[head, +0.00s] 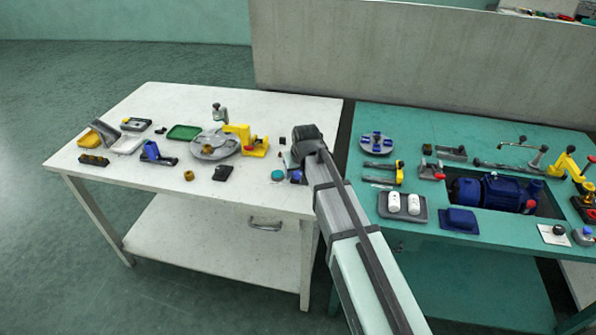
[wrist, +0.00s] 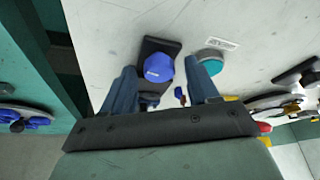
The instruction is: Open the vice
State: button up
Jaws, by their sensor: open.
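My gripper (head: 308,140) is over the right end of the white table. In the wrist view my gripper (wrist: 163,78) has its two fingers apart, with nothing held between them. A dark block with a blue round top (wrist: 159,68) appears between the fingers; whether they are around it or above it I cannot tell. This blue-topped part also shows in the head view (head: 297,178), low beside my arm. I cannot tell for sure which thing is the vice. A yellow clamp-like fixture (head: 256,148) stands left of my gripper beside a round grey plate (head: 205,151).
A teal round button (wrist: 210,62) sits close right of the blue-topped part. The white table (head: 230,195) also holds a green tray (head: 184,132) and several small parts. The teal bench (head: 470,125) at right bears a blue pump (head: 495,190) and several fixtures.

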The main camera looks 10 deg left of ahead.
jog(key=c, duration=1)
